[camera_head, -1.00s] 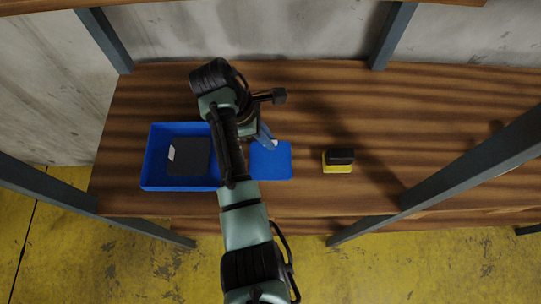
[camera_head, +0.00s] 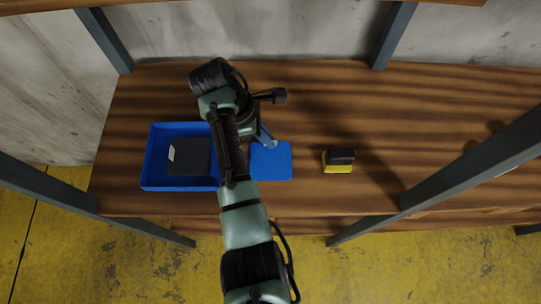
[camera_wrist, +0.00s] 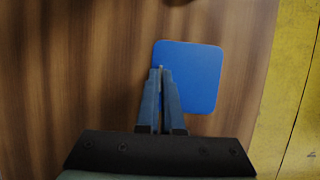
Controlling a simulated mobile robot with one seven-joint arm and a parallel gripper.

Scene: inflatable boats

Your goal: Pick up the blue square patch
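The blue square patch (camera_head: 271,161) lies flat on the wooden shelf, just right of my arm in the head view. In the wrist view the patch (camera_wrist: 195,72) is ahead of my gripper and a little to the right. My gripper (camera_wrist: 161,70) has its two fingers close together, with the tips over the patch's left edge. In the head view my gripper (camera_head: 267,140) is at the patch's upper edge. I cannot tell whether the fingertips touch the patch. A thin gap shows between the fingers, and part of the patch is hidden behind them.
A blue tray (camera_head: 148,168) holding a dark square patch with a white label (camera_head: 188,157) stands left of my arm. A yellow and black block (camera_head: 338,161) sits to the right. Grey shelf posts (camera_head: 395,35) frame the wooden shelf (camera_head: 440,110); its right side is mostly clear.

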